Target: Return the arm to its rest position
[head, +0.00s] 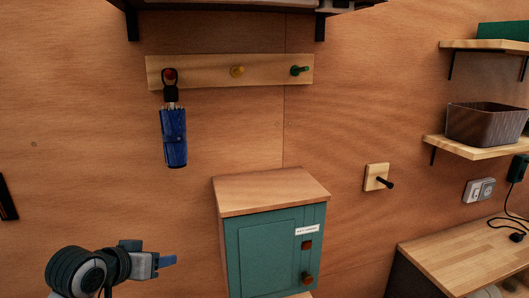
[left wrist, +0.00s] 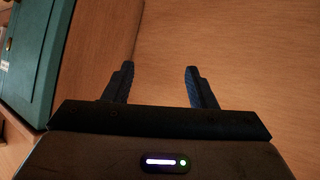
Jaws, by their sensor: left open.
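My left gripper (head: 166,261) is at the lower left of the head view, in front of the wooden wall and left of the teal cabinet (head: 262,252). In the left wrist view its two dark fingers (left wrist: 158,84) stand apart with nothing between them, facing bare wood. The cabinet also shows at the upper left of the left wrist view (left wrist: 38,55). My right gripper shows in neither view.
A blue folded umbrella (head: 173,137) hangs from the red peg of a wooden peg rail (head: 205,74). A single dark peg on a wooden block (head: 376,177) juts from the wall. A shelf with a basket (head: 485,123) and a wooden counter (head: 465,255) stand right.

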